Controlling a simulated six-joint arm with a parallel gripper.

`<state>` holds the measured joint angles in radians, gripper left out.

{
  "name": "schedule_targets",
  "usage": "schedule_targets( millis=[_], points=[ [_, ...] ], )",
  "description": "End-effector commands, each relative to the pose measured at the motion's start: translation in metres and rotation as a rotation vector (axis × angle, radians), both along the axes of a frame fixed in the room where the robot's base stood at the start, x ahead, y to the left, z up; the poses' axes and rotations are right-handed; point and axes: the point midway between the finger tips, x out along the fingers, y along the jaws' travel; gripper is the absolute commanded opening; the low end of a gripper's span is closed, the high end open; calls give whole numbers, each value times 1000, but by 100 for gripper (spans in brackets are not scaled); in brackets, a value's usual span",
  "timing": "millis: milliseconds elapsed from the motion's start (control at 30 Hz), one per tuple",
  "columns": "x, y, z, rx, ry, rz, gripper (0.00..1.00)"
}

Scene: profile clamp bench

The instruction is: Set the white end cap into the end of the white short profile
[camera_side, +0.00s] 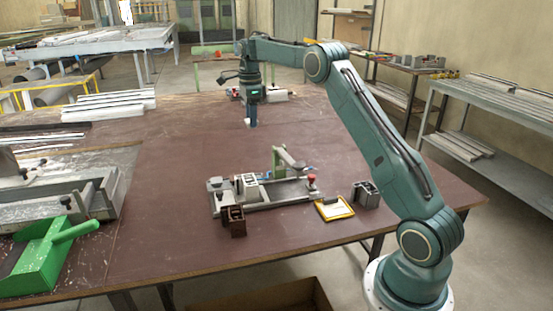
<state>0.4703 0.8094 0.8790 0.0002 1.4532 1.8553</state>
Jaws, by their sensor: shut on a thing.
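My gripper (253,123) hangs pointing down above the far middle of the brown bench, well behind the clamp fixture. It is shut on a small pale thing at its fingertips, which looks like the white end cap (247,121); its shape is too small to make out. A short whitish profile (249,183) sits in the grey clamp fixture (283,191) at the middle front of the bench. It looks like the white short profile. Its open end is hard to make out. My gripper is apart from it.
A brown profile piece (235,222) and a grey one (365,194) stand by the fixture, with a yellow-edged tray (335,208) between. A green upright part (277,163) and a red knob (312,179) rise from the fixture. A green dustpan (42,250) lies left.

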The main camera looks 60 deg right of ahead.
Motion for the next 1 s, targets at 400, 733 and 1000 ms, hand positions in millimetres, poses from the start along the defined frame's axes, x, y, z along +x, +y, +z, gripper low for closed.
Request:
schedule_targets(
  millis=[400, 733, 1000],
  points=[
    [-3, 17, -13, 1, 2, -3, 15],
    [-18, 52, -42, 1, 2, -13, 15],
    [-37, 82, -65, 0, 1, -23, 15]
  ],
)
